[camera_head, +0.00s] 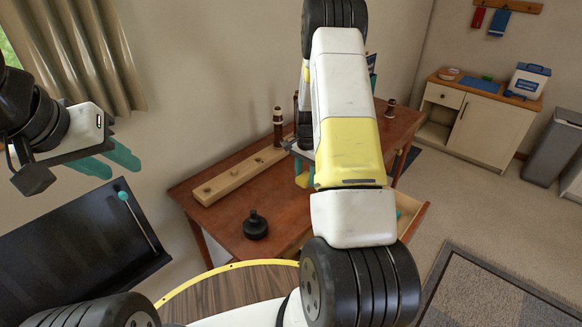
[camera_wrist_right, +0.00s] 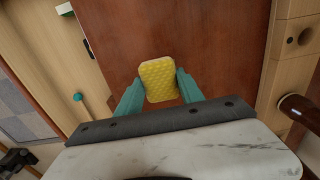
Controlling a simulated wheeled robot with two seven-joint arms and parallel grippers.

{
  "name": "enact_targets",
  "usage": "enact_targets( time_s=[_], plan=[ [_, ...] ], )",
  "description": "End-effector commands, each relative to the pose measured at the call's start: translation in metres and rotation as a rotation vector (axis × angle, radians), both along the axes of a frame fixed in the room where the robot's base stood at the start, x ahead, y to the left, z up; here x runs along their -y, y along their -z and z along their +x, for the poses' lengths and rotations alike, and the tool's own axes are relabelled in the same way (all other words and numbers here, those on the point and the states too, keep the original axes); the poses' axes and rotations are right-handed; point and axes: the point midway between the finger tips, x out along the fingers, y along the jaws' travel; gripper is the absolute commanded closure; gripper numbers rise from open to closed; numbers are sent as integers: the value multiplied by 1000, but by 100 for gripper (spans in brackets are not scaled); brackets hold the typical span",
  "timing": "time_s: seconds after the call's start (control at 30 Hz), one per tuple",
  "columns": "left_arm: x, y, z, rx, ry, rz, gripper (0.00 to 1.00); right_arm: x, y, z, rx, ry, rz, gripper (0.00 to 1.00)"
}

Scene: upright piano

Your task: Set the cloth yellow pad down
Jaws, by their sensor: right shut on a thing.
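The yellow pad (camera_wrist_right: 158,79) has a quilted, dimpled face and rounded corners. In the right wrist view it sits between the two teal fingers of my right gripper (camera_wrist_right: 158,88), which is shut on it. The red-brown table top (camera_wrist_right: 215,40) lies beyond the pad; I cannot tell whether they touch. In the head view a small piece of the pad (camera_head: 303,179) shows beside my right arm, which hides most of that gripper. My left gripper (camera_head: 107,162) is empty, its teal fingers apart, high at the left, away from the table.
On the table are a wooden block with holes (camera_head: 238,176), a dark bottle-like piece (camera_head: 278,126) and a black knobbed object (camera_head: 256,225). A drawer (camera_head: 413,220) stands open at the table's right. A black panel with a teal-tipped stick (camera_head: 139,220) is at left.

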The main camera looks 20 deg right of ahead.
Motion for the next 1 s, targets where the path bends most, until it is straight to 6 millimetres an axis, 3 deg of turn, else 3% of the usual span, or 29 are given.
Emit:
enact_targets(
  time_s=[0.1, 0.33, 0.7, 0.73, 0.8, 1.0],
  plan=[
    [0, 0, 0, 0, 0, 0, 64, 4, 1, 8, 0, 0, 0, 94],
    [0, 0, 0, 0, 0, 0, 64, 4, 34, 8, -1, -1, 0, 94],
    [0, 0, 0, 0, 0, 0, 64, 4, 39, 8, -1, -1, -1, 94],
    [0, 0, 0, 0, 0, 0, 64, 4, 39, 8, 0, -1, 0, 50],
    [0, 0, 0, 0, 0, 0, 64, 4, 38, 8, 0, -1, 0, 36],
    [0, 0, 0, 0, 0, 0, 64, 4, 38, 8, 0, -1, 0, 34]
  ],
)
